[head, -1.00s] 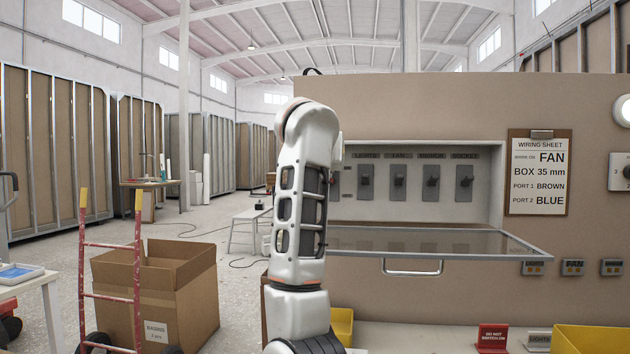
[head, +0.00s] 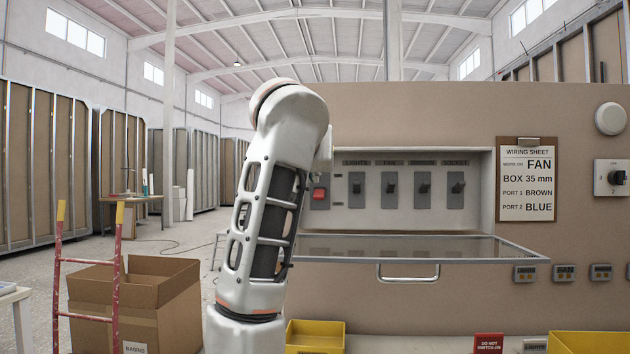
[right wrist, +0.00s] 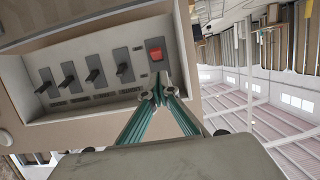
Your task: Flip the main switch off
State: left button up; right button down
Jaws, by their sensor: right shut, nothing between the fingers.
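The main switch, a red rocker (head: 319,193) on a grey plate, sits at the left end of the recessed switch panel, partly beside my arm in the head view. In the right wrist view the red switch (right wrist: 156,55) is just beyond the tips of my right gripper (right wrist: 157,93). The gripper's green fingers are together and empty; a small gap to the switch seems to show, but contact is hard to judge. My left gripper is not in view.
Several grey lever switches (head: 423,188) stand right of the red one. A clear cover with a handle (head: 408,279) juts out below the recess. A round lamp (head: 610,118) and a rotary switch (head: 611,178) are at the right. A yellow bin (head: 315,337) stands below.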

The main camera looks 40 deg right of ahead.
jog(key=v, duration=0.3)
jog(key=shift+s+a, duration=0.2)
jog(key=shift+a, duration=0.2)
jog(key=shift+d, duration=0.1)
